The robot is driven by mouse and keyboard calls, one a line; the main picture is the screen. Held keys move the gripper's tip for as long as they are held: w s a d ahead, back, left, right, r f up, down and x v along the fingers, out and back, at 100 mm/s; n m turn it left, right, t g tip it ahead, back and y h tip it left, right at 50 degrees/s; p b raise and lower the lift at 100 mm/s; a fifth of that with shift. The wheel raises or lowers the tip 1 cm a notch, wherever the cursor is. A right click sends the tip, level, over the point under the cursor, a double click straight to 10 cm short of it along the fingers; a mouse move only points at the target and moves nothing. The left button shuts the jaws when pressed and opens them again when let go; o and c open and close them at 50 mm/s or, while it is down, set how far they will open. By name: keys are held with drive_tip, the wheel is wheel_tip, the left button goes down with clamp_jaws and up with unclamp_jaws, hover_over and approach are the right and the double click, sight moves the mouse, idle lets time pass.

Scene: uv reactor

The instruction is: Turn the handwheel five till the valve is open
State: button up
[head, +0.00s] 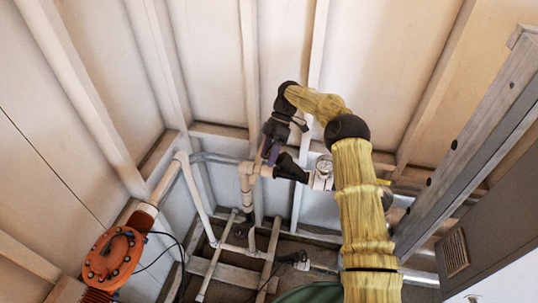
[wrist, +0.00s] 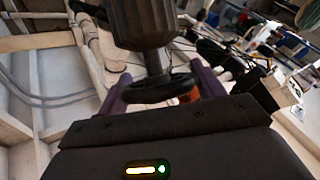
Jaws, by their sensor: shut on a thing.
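A dark handwheel (wrist: 160,90) with a round rim shows in the middle of the wrist view, on a short stem below a ribbed dark body (wrist: 146,22). My gripper (wrist: 162,86) has its two purple fingers on the left and right of the rim, shut on it. In the head view my gripper (head: 267,153) points down at the white pipework near the centre. The wheel cannot be made out clearly there. No number shows on the wheel, and the valve's inner state cannot be seen.
A black tapered part (head: 290,168) and a pale round fitting (head: 322,172) sit right of my gripper. White pipes (head: 246,185) run close beside and below it. An orange flanged part (head: 113,256) stands at the lower left. A grey beam (head: 470,140) crosses the right.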

sight(269, 152)
drive_tip(key=shift+s+n+g+h+b, duration=0.15)
drive_tip(key=shift+n+g+h+b, duration=0.15)
drive_tip(key=shift+n+g+b, duration=0.5)
drive_tip(key=o, duration=0.9)
drive_tip(key=shift+r, duration=0.1)
wheel_tip(269, 152, up, 4)
drive_tip(key=shift+f, duration=0.25)
wheel_tip(269, 152, up, 6)
drive_tip(key=p, duration=0.6)
drive_tip(key=shift+r+p, duration=0.15)
drive_tip(key=shift+p, duration=0.2)
